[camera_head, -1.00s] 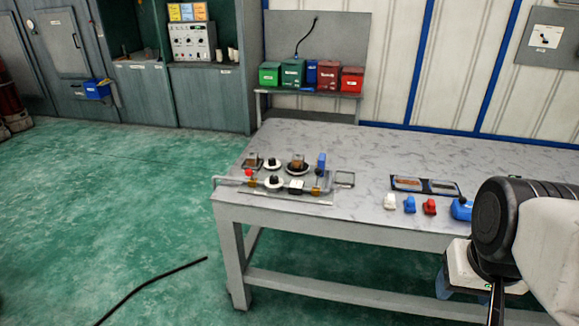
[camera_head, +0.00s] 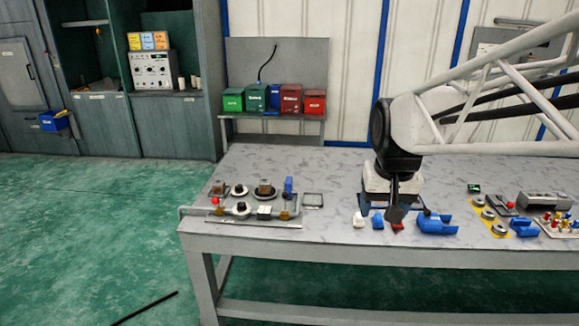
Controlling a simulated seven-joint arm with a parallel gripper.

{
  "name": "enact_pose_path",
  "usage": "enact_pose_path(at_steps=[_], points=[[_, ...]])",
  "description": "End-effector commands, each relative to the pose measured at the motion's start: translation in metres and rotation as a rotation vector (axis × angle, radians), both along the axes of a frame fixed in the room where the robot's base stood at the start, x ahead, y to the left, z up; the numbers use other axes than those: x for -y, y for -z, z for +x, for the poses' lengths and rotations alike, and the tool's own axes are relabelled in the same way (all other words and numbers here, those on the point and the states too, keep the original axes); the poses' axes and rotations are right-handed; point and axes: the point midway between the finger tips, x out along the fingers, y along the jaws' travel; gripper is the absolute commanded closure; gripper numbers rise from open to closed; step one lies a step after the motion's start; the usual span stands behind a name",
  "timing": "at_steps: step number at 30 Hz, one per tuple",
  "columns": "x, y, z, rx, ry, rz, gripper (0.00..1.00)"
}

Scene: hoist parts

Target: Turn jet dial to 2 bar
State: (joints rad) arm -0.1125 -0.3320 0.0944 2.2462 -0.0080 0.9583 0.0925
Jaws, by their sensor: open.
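A panel of dials and fittings (camera_head: 222,218) lies at the left end of the grey table. Two round white dials with black knobs sit on it, one behind (camera_head: 240,191) and one in front (camera_head: 241,209). A third dial with a dark round base and a brown block-like knob (camera_head: 265,188) is beside them. Labels and scale marks are too small to read, so I cannot tell which is the jet dial or its setting. My gripper (camera_head: 396,211) is open, pointing down over the table's middle, well right of the panel and touching none of its dials.
Small white (camera_head: 359,220), blue (camera_head: 377,221) and red (camera_head: 398,226) pieces and a blue holder (camera_head: 437,224) lie near my gripper. A red knob (camera_head: 215,201) and an upright blue part (camera_head: 288,187) stand on the panel. The table behind the panel is clear.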

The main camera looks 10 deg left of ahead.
Motion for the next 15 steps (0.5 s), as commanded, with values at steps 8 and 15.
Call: enact_pose_path(at_steps=[8, 15], points=[[-0.032, -0.001, 0.067, -0.023, -0.018, 0.002, 0.37], [-0.065, 0.004, 0.123, -0.042, -0.031, 0.003, 0.37]])
